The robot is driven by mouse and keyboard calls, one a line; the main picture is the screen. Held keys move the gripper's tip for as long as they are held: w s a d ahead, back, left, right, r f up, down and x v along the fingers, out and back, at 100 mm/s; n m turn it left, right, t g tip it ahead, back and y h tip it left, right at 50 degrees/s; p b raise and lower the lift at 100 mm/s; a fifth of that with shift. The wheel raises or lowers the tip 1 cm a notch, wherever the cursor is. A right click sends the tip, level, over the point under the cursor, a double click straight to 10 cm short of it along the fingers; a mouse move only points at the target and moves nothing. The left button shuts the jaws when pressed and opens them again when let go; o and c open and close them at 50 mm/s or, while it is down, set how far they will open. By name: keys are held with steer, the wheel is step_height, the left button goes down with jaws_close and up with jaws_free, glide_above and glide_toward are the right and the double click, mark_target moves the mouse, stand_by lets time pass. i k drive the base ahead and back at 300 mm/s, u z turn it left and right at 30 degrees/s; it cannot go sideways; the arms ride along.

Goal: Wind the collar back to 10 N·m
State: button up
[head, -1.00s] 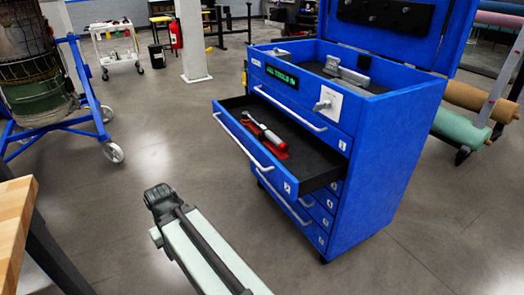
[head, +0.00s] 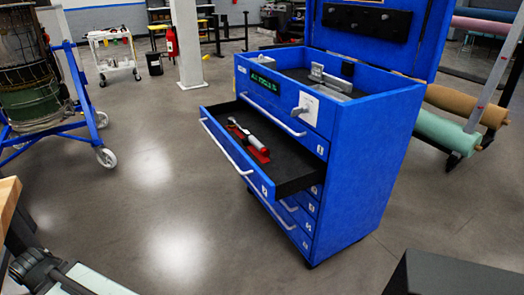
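A torque wrench (head: 249,136) with a light grey grip lies in the open drawer (head: 275,178) of a blue tool cabinet (head: 360,165). It rests in or on a red holder (head: 262,154). The collar and its scale are too small to make out. A part of my own arm shows at the bottom left, apart from the cabinet. The fingertips of my gripper cannot be made out in this view.
The cabinet's lid (head: 374,25) stands open, and its display (head: 265,82) shows green letters. A turbine on a blue wheeled stand (head: 75,125) is at the left. A wooden tabletop edge (head: 8,205) is at the far left. Floor between is clear.

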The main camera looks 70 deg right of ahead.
mark_target(264, 152)
steer(key=z, duration=0.05)
steer(key=k, duration=1.7)
steer(key=z, duration=0.3)
steer(key=i, duration=1.3)
steer(key=u, duration=0.1)
